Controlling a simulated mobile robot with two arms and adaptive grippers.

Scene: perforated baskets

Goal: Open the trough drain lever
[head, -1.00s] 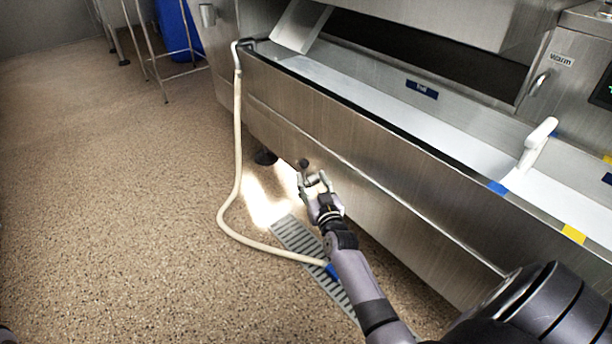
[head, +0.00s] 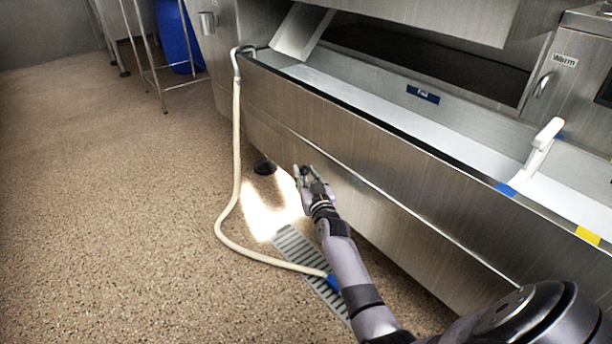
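The steel trough (head: 370,180) runs diagonally from upper left to lower right. My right gripper (head: 306,173) is low against its front wall, near the lower edge. The drain lever cannot be made out clearly there; my gripper's fingers and small dark parts overlap at that spot. I cannot tell whether the fingers are shut or touch the lever. My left gripper is not in view.
A cream hose (head: 236,170) hangs from the trough's left end and runs along the floor to a blue nozzle (head: 333,284) over a floor grate (head: 296,245). A white-handled brush (head: 541,142) stands in the trough.

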